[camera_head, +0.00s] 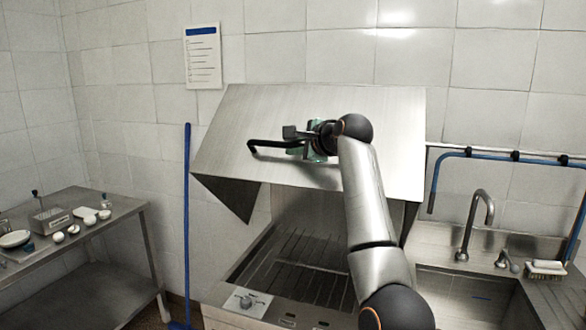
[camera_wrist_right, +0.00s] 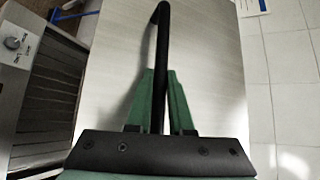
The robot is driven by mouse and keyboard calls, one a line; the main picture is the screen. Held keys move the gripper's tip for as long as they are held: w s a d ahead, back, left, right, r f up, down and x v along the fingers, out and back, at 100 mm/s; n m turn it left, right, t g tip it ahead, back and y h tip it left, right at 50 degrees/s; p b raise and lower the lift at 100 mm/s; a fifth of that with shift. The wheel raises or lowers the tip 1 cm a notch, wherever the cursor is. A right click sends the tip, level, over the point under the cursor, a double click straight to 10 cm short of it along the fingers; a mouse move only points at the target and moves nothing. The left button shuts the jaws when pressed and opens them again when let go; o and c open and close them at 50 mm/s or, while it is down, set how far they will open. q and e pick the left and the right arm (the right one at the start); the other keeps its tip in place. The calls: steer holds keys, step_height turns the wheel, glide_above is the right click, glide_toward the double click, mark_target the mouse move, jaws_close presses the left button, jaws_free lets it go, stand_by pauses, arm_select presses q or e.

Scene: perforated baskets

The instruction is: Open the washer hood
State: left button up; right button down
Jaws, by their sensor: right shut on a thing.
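The washer hood (camera_head: 250,115) is a slanted stainless steel cover, raised and tilted above the washer body (camera_head: 285,300). A dark slatted rack (camera_head: 305,255) shows in the opening below it. A black bar handle (camera_head: 265,146) runs across the hood's front face. My right gripper (camera_head: 306,143) is at this handle, its green fingers shut around the bar. In the right wrist view the green fingers (camera_wrist_right: 160,100) sit on both sides of the black handle (camera_wrist_right: 161,40). My right arm hides part of the hood and the opening. My left gripper is not in view.
A steel side table (camera_head: 120,212) with small bowls stands at the left. A blue pole (camera_head: 187,220) leans by the wall. A sink (camera_head: 465,290) with a faucet (camera_head: 478,220) and a brush (camera_head: 547,268) is at the right. A control knob (camera_head: 245,302) is on the washer's front.

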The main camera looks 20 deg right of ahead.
steer(key=shift+w+d+r, duration=0.2)
steer(key=shift+r, duration=0.4)
steer(key=shift+w+d+r, duration=0.15)
steer(key=shift+w+r, duration=0.05)
steer(key=shift+r, duration=0.35)
steer(key=c, duration=0.8)
jaws_free()
steer(key=shift+s, duration=0.2)
steer(key=b+v, duration=0.4)
steer(key=v, duration=0.8)
steer(key=shift+b, duration=0.4)
